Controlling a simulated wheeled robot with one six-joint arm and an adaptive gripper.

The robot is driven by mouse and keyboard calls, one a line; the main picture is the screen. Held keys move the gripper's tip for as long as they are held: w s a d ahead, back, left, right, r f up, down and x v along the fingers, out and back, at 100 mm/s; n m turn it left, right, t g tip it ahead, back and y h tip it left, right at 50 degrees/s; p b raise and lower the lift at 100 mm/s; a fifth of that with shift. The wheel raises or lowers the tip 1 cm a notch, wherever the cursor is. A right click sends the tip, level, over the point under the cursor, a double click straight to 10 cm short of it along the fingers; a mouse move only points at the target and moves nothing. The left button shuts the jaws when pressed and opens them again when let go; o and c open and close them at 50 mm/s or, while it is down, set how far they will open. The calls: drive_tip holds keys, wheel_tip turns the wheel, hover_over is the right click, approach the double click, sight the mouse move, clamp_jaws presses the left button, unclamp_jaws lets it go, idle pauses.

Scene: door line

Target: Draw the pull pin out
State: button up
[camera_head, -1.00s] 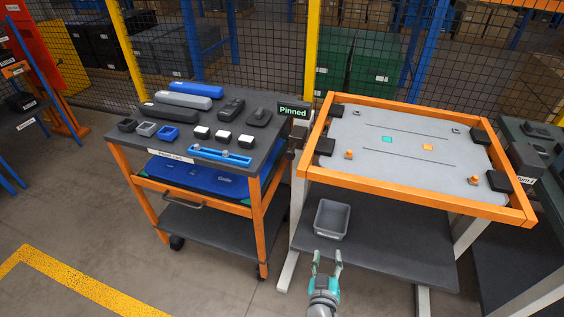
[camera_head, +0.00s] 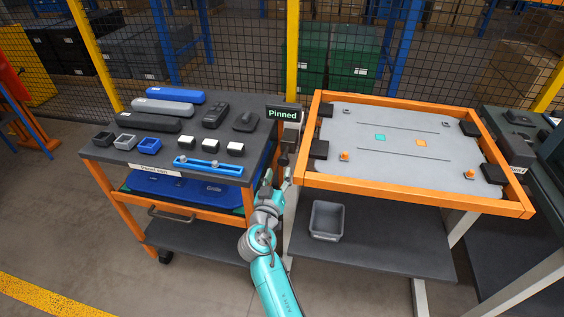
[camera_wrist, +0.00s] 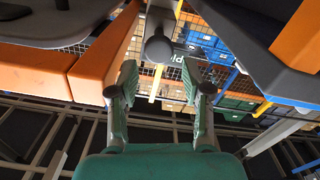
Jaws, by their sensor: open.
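A grey round knob with a stem, which looks like the pull pin (camera_wrist: 158,48), shows in the wrist view just beyond my fingertips, centred between them. In the head view the dark pin fitting (camera_head: 284,160) sits below the "Pinned" sign (camera_head: 284,114), in the gap between cart and table; its details are too small to tell. My gripper (camera_head: 277,180) is raised into that gap just below the fitting. In the wrist view my gripper (camera_wrist: 159,88) is open, with nothing between its fingers. The knob appears apart from both fingers.
The parts cart (camera_head: 100,153) stands close on the left of my gripper. The orange-framed table (camera_head: 400,193) stands close on the right, with a grey bin (camera_head: 326,222) on its lower shelf. The floor in front of the cart is clear.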

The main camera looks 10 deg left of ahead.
sight(283, 163)
drive_tip(key=shift+w+d, duration=0.2)
drive_tip(key=shift+w, duration=2.95)
